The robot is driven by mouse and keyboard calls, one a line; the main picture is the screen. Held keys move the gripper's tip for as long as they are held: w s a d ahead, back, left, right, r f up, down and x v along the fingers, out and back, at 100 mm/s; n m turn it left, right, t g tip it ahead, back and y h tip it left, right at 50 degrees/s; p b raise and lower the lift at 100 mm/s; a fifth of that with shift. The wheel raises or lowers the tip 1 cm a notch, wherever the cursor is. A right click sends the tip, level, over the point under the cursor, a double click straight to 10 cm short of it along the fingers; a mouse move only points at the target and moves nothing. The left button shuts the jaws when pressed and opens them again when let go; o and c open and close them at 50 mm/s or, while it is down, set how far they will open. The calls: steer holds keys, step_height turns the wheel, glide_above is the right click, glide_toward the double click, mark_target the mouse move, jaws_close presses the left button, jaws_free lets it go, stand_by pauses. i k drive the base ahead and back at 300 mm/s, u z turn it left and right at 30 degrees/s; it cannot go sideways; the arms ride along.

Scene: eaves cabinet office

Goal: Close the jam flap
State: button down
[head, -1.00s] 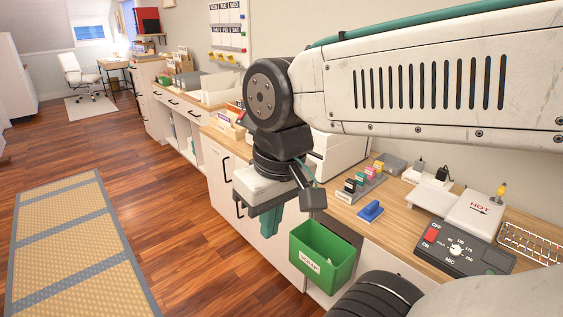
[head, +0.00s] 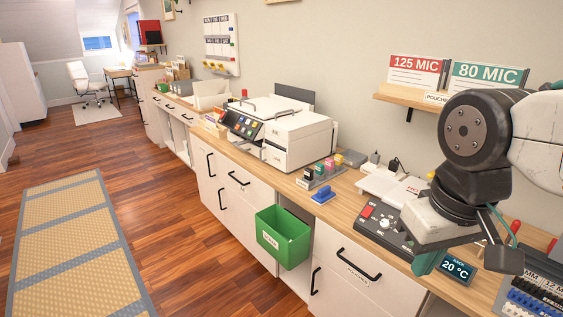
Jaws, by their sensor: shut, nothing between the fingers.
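A white office printer (head: 300,140) stands on the wooden counter, left of my gripper. A screen with coloured tiles (head: 241,124) is on its left front. A dark grey panel (head: 295,96) stands upright at its back. I cannot tell for sure which part is the jam flap; no label for it can be read. My gripper (head: 428,263) has teal fingers pointing down. It is shut and empty, in front of the counter's right part, well apart from the printer.
The counter also holds a row of coloured stamps (head: 321,172), a blue stapler-like thing (head: 323,195), a black control box (head: 382,227) and a display reading 20 °C (head: 456,269). The wooden floor at left is open beside a mat (head: 75,245).

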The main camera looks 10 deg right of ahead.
mark_target(277, 157)
steer(key=u, duration=0.65)
steer(key=i, duration=2)
steer(key=z, duration=0.9)
